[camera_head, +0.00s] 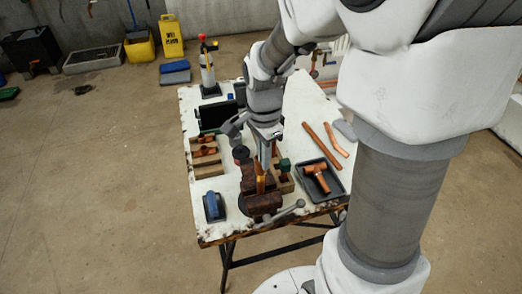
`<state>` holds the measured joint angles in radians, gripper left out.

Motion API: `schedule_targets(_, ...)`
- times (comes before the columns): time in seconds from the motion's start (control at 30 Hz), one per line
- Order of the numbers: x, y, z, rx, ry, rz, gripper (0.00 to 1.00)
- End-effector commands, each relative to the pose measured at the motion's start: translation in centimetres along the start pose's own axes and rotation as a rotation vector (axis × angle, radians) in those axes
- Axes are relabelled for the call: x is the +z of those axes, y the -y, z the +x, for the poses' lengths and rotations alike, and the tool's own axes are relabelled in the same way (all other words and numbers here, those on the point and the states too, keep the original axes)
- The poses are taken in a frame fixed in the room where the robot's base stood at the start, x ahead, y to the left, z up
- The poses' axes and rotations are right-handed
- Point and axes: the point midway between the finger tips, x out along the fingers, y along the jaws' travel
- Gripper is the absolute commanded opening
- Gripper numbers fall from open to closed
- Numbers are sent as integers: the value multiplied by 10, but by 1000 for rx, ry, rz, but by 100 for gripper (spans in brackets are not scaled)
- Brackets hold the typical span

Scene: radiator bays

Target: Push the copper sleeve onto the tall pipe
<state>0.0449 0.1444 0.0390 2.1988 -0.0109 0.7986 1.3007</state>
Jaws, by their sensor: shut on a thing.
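My gripper (265,165) points down over the bench vise (263,203), its fingers close together. It is shut on what appears to be the copper sleeve, which is small and mostly hidden by the fingers. An upright copper-coloured piece (260,181), likely the tall pipe, stands at the brown vise just under the fingertips. I cannot tell whether the sleeve is around the pipe or only above it.
The white worktable (222,238) holds a wooden block with copper fittings (204,150), a dark tray with a copper tee (317,178), loose copper pipes (323,146), a blue item (214,206) and a torch bottle (208,70). The vise handle (283,214) sticks out in front.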

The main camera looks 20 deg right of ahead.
Motion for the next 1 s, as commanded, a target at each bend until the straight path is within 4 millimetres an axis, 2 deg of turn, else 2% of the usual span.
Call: schedule_targets(1.0, 0, 0, 18, 0, 0, 0, 0)
